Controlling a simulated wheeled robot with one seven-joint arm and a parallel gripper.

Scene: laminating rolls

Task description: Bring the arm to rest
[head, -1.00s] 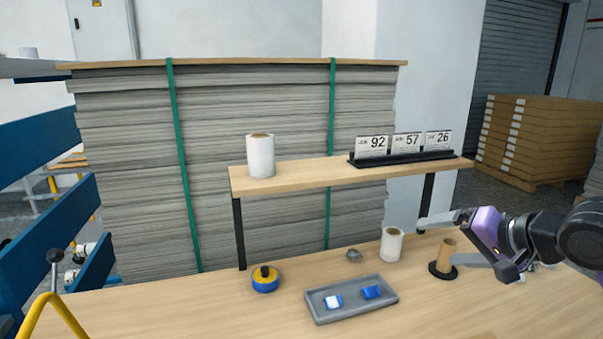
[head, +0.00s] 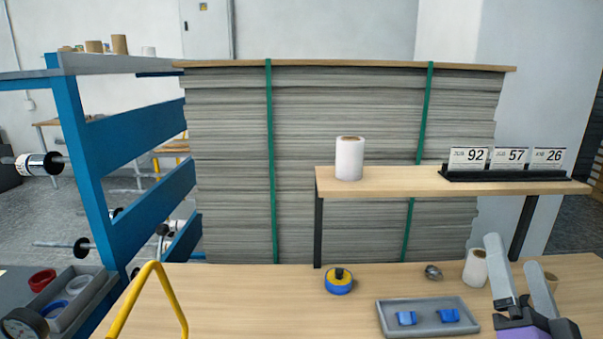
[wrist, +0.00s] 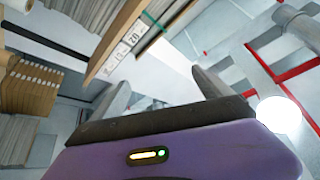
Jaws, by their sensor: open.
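My gripper (head: 518,280) is at the lower right of the head view, raised above the table's right part, with its grey fingers pointing up. The fingers are apart and nothing is between them. In the wrist view my gripper (wrist: 162,98) is also open and empty. It hides part of a brown cardboard core (head: 550,280) behind it in the head view. A white roll (head: 475,268) stands just left of the fingers in the picture; I cannot tell whether they touch.
A grey tray (head: 435,328) holds blue pieces. A blue-yellow tape roll (head: 339,281) and a small metal item (head: 433,272) lie nearby. A shelf (head: 400,183) carries a white roll (head: 349,158) and number cards (head: 508,158). A blue rack (head: 85,190) stands left.

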